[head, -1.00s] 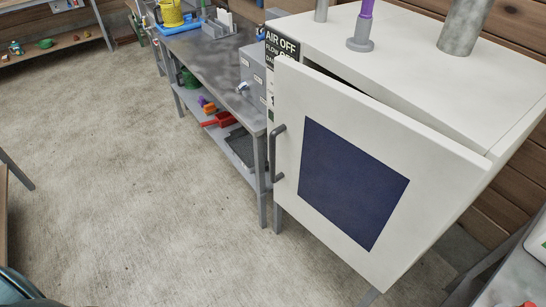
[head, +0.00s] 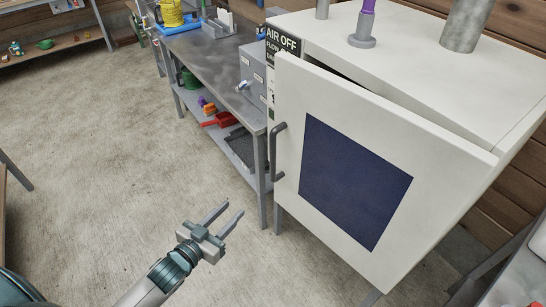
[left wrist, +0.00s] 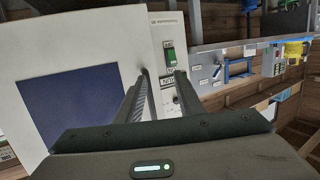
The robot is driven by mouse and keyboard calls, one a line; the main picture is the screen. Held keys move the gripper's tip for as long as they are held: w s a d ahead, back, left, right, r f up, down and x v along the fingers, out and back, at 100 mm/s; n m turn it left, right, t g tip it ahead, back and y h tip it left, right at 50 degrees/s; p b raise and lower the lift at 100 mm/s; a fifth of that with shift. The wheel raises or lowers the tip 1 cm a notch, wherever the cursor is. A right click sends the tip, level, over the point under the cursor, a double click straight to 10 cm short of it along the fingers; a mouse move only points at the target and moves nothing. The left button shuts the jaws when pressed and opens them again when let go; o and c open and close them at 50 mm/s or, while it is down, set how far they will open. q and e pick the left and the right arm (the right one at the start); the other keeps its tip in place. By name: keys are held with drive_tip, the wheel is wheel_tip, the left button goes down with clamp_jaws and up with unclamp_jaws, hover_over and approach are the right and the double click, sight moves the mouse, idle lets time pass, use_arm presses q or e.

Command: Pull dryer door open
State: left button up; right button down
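The dryer is a white box whose door (head: 350,130) has a dark blue window (head: 353,182). The door stands slightly ajar, with a dark gap along its top edge. Its grey bar handle (head: 277,152) is on the door's left edge. My left gripper (head: 235,208) is open and empty, in front of and below the handle, apart from it. In the left wrist view, its two fingers (left wrist: 162,75) point toward the dryer front, and the window (left wrist: 75,108) shows at left. My right gripper is not in view.
A grey workbench (head: 212,58) with a lower shelf stands left of the dryer. It holds a yellow bucket (head: 171,13), and a red scoop (head: 219,120) lies on the shelf. The concrete floor (head: 110,130) in front is clear. A grey table edge is at lower right.

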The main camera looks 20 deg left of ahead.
sight(271, 157)
use_arm(q)
drive_tip(key=d+r+m+t+h, duration=0.1)
drive_tip(key=d+r+h, duration=0.1)
drive_tip(key=r, duration=0.9)
drive_tip(key=shift+s+d+t, duration=0.3)
drive_tip(key=shift+s+d, duration=0.15)
drive_tip(key=shift+d, duration=0.05)
drive_tip(key=shift+w+r, duration=0.1)
drive_tip(key=shift+w, duration=0.05)
drive_tip(key=p+x, duration=0.4)
drive_tip(key=x, duration=1.1)
drive_tip(key=shift+w+d, duration=0.2)
drive_tip(key=shift+w, duration=0.2)
drive_tip(key=shift+w+d, duration=0.2)
drive_tip(key=shift+w, duration=0.4)
clamp_jaws()
